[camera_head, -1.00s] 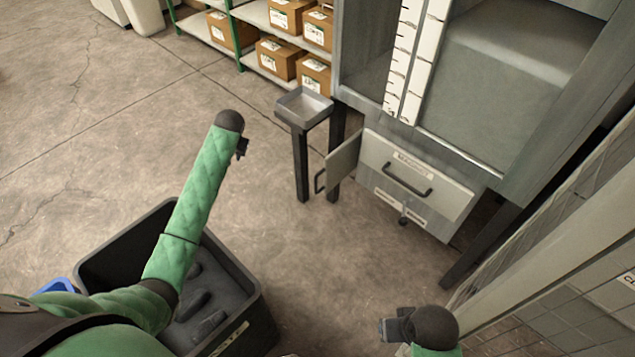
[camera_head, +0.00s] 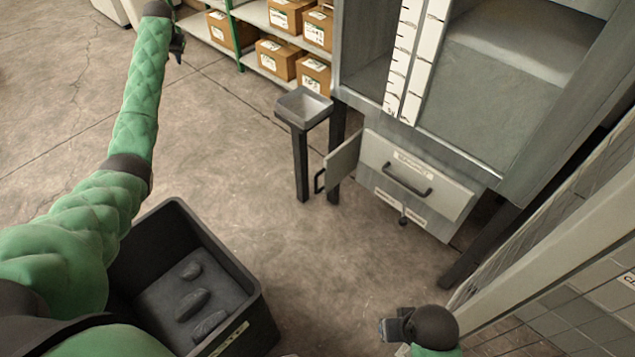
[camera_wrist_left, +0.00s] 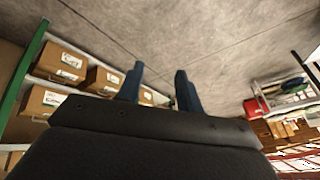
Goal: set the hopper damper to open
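The grey hopper cabinet (camera_head: 350,110) stands at the upper right, with a white marked scale (camera_head: 405,60) on its front. Below is a panel (camera_head: 440,195) with a black bar handle (camera_head: 407,179), a label above it and two labels below. A small dark knob (camera_head: 404,220) sits under these labels; which part is the damper, and its setting, I cannot tell. My left gripper (camera_head: 178,46) is raised far from the panel at the upper left. In the left wrist view its fingers (camera_wrist_left: 160,88) stand apart and empty. My right gripper (camera_head: 385,329) is low, in front of the panel; its fingers are unclear.
A small flap with a handle (camera_head: 343,160) stands out left of the panel. A metal tray on legs (camera_head: 304,108) is beside it. A black bin (camera_head: 262,300) with dark lumps is at lower left. Shelves with boxes (camera_head: 277,60) stand behind. Floor between is clear.

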